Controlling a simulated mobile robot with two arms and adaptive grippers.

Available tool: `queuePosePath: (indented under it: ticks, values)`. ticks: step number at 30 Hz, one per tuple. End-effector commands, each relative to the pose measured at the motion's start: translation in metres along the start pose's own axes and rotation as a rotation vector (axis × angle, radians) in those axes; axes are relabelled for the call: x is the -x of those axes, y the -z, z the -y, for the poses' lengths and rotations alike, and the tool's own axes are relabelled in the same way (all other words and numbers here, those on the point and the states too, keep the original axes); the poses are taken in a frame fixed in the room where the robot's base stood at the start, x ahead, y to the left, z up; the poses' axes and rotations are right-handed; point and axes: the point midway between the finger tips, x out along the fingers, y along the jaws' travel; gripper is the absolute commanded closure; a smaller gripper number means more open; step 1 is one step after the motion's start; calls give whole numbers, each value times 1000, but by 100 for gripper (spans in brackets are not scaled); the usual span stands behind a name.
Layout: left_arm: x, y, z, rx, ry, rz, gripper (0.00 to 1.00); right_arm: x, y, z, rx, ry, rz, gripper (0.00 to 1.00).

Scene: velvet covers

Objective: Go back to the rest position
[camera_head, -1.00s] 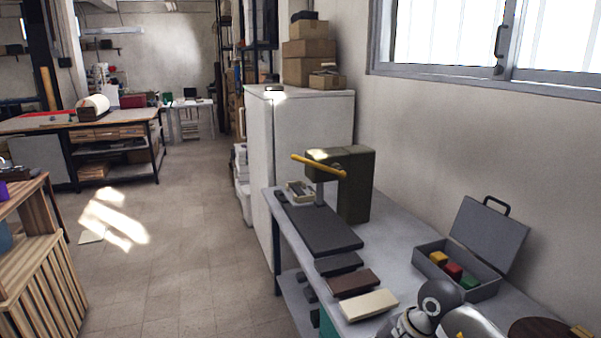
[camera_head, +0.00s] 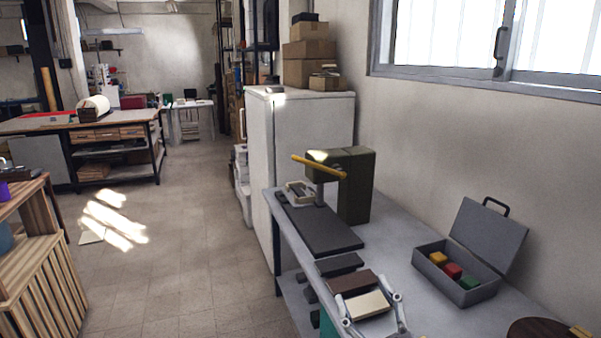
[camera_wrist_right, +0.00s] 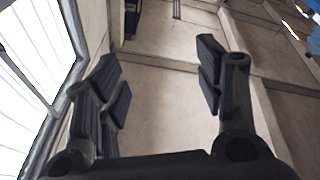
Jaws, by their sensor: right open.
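My right gripper (camera_head: 368,297) shows at the bottom of the head view, its two pale fingers spread apart. In the picture the fingers flank a cream block (camera_head: 368,306) on the bench; their height above it is hard to tell. In the right wrist view the dark fingers (camera_wrist_right: 160,85) stand wide apart with nothing between them, facing the wall and window. My left gripper is not in view.
The grey workbench (camera_head: 395,258) holds a dark brown block (camera_head: 350,282), a press with a yellow handle (camera_head: 318,166) and an open grey case (camera_head: 458,284) with coloured blocks. A white cabinet (camera_head: 310,130) stands behind. The floor (camera_head: 180,260) to the left is clear.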

Motion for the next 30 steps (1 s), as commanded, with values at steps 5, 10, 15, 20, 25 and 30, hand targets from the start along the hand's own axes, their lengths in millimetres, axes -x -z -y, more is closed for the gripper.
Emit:
queuePosePath:
  ticks: [5, 10, 15, 20, 25, 30]
  values:
    - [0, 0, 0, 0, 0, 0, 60, 54, -70, -30, -107, -190, 363, 38]
    - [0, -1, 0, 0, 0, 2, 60, 135, -133, -24, -192, -242, 763, 38]
    - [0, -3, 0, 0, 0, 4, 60, 224, -166, 7, -264, -168, 1129, 38]
    - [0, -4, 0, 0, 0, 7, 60, 290, -169, 38, -316, -49, 1372, 38]
    - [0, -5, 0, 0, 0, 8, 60, 348, -156, 67, -364, 99, 1563, 38]
    - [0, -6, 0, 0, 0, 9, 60, 363, -182, 86, -373, 149, 1621, 38]
